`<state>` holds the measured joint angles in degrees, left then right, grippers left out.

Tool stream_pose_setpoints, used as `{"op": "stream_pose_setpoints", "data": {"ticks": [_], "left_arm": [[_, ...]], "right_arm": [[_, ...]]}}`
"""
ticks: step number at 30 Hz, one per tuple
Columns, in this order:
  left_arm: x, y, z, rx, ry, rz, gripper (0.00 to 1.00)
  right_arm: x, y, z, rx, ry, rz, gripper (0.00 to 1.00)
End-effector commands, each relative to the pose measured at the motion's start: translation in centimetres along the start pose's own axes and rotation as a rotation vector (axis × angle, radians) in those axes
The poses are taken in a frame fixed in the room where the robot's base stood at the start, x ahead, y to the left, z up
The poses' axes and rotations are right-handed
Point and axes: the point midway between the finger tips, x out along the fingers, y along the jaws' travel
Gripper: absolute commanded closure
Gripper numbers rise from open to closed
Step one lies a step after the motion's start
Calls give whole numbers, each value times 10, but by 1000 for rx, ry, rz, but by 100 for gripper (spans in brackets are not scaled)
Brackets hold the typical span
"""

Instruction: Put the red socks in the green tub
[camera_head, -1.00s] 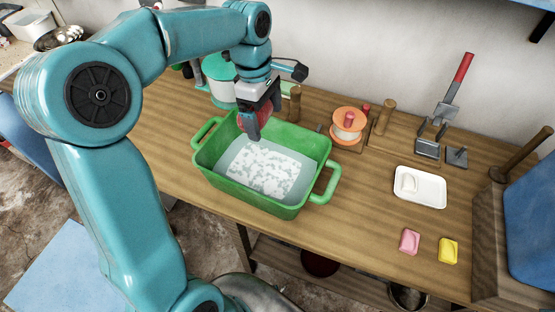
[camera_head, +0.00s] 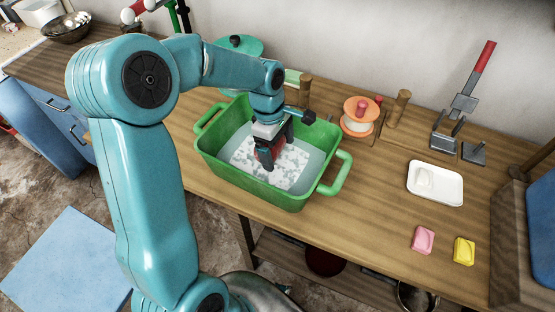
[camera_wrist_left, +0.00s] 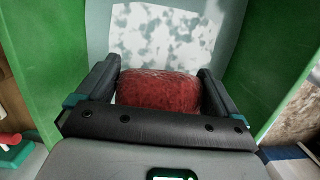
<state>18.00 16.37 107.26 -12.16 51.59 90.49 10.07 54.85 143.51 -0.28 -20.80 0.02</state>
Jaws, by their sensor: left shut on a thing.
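The green tub (camera_head: 255,191) stands on the wooden counter and holds water with white suds. My left gripper (camera_head: 270,165) is inside the tub's outline, low over the suds. It is shut on the red socks (camera_wrist_left: 160,92), a rounded red bundle that fills the space between the two fingers in the left wrist view. In the head view the red socks (camera_head: 264,152) show only in part between the fingers. I cannot tell whether they touch the water. My right gripper is not in view.
Behind the tub are a teal lidded pot (camera_head: 236,48) and an orange-and-white spool (camera_head: 359,116). To the right lie a white soap dish (camera_head: 450,191), a pink soap (camera_head: 422,240) and a yellow soap (camera_head: 464,250).

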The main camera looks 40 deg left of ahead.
Motion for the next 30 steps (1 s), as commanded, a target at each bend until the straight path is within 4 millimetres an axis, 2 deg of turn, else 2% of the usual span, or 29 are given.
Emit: {"op": "stream_pose_setpoints", "data": {"ticks": [12,24,25,30], "left_arm": [[51,0,-9,-1,0,-2,36],[57,0,-10,0,0,1,36],[56,0,-10,0,0,1,0],[56,0,-10,0,0,-1,0]], "right_arm": [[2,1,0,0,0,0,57],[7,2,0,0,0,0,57],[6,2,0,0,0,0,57],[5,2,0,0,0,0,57]]}}
